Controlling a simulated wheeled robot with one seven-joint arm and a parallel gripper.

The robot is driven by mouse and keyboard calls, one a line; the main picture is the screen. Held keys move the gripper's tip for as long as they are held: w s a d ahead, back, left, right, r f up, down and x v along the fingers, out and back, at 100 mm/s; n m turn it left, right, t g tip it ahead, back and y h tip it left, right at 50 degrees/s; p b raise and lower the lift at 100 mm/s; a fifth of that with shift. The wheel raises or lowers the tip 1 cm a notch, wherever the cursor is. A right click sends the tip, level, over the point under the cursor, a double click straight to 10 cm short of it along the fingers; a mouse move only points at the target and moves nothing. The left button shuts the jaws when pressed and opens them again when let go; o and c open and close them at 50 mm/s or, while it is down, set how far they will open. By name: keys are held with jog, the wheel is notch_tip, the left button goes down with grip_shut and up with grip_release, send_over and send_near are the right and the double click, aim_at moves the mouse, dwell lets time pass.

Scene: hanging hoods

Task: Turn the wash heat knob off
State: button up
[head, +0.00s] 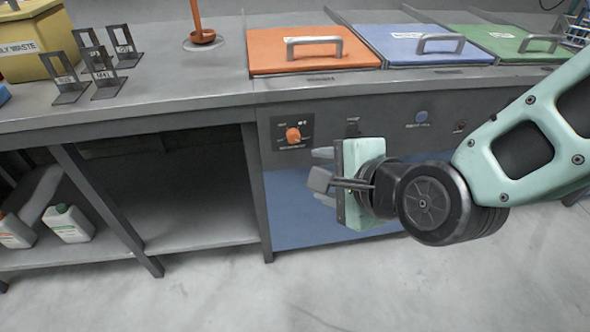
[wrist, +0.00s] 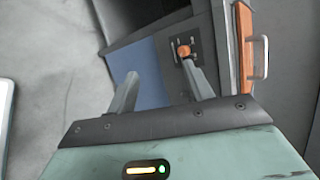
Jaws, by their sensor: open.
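The orange wash heat knob (head: 293,135) sits on a dark panel on the front of the grey counter, below the orange lid. In the wrist view the knob (wrist: 184,51) shows just beyond the tip of the right finger. My gripper (head: 318,174) is in front of the cabinet, to the right of and lower than the knob in the head view. Its two fingers stand apart with nothing between them, also in the wrist view (wrist: 162,82). The gripper appears clear of the knob. The panel's small lettering is too blurred to read.
Orange (head: 312,50), blue (head: 421,45) and green (head: 520,42) lids with handles lie on the counter top. A blue button (head: 421,117) is on the front further right. White bottles (head: 68,223) stand on the open lower shelf. The floor in front is clear.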

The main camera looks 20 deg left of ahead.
jog(key=w+a+f+m+t+y+b, duration=0.25)
jog(key=a+f+m+b, duration=0.2)
jog(key=f+m, duration=0.3)
jog(key=m+t+h+b, duration=0.2)
jog(key=m+t+b, duration=0.4)
jog(key=m, duration=0.6)
send_near(294, 140)
jog(key=b+x, duration=0.2)
jog(key=x, duration=0.6)
jog(key=shift+w+a, duration=0.15)
jog(key=shift+w, duration=0.1)
jog(key=c, duration=1)
